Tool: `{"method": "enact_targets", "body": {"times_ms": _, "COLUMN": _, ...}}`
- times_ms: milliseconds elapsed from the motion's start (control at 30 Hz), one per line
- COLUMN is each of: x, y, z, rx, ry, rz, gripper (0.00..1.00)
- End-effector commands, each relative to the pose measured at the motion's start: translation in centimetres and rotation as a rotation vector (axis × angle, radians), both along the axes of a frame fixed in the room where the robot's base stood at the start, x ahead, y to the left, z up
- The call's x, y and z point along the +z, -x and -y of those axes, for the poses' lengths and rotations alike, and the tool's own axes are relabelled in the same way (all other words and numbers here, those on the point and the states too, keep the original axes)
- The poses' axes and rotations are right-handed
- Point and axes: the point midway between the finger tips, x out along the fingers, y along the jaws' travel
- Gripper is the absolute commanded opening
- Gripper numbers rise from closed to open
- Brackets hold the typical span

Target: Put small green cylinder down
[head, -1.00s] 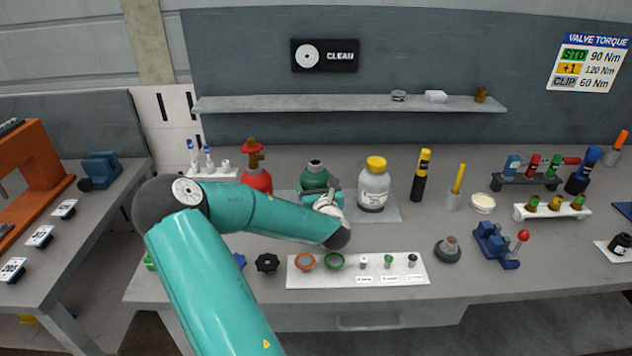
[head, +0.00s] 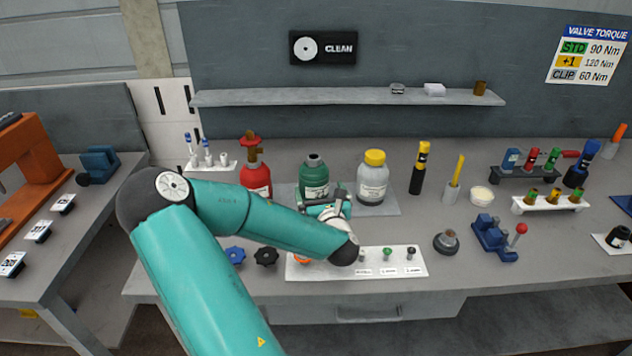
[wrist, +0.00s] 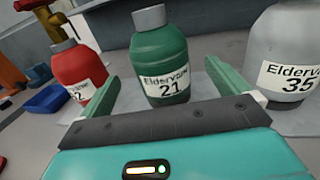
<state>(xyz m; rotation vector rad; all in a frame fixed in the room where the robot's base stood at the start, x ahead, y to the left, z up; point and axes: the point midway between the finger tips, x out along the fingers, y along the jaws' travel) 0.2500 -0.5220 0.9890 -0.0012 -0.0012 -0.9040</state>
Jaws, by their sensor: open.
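The small green cylinder (head: 314,178) stands upright on a pale grey mat (head: 386,207) on the bench, labelled 21 in the wrist view (wrist: 164,60). The red cylinder (head: 256,180) is to its left and the grey cylinder with a yellow cap (head: 373,182) to its right. My gripper (head: 322,203) is open in front of the green cylinder, on the near side. In the wrist view its two green fingers (wrist: 160,82) are spread to either side of the cylinder's image, with a visible gap on both sides. The cylinder's lower front is partly hidden by my gripper.
A white tray (head: 345,273) with small caps and rings lies at the front edge, partly under my wrist. Black and blue knobs (head: 265,256) are left of it. A yellow-black tool (head: 420,168) and a blue vise (head: 492,240) are to the right. A shelf (head: 345,98) runs behind.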

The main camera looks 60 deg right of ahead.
Motion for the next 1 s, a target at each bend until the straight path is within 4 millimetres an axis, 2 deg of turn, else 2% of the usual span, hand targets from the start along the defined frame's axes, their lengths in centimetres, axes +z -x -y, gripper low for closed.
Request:
{"method": "enact_targets", "body": {"times_ms": 100, "x": 0.0, "y": 1.5, "z": -1.9, "rx": -0.001, "ry": -0.002, "rz": -0.001, "gripper": 1.0}}
{"method": "enact_targets", "body": {"times_ms": 300, "x": 0.0, "y": 2.9, "z": -3.6, "rx": -0.001, "ry": -0.001, "rz": -0.001, "gripper": 1.0}}
{"method": "enact_targets", "body": {"times_ms": 1000, "x": 0.0, "y": 3.0, "z": -3.9, "rx": 0.0, "ry": 0.0, "rz": 0.0, "gripper": 1.0}}
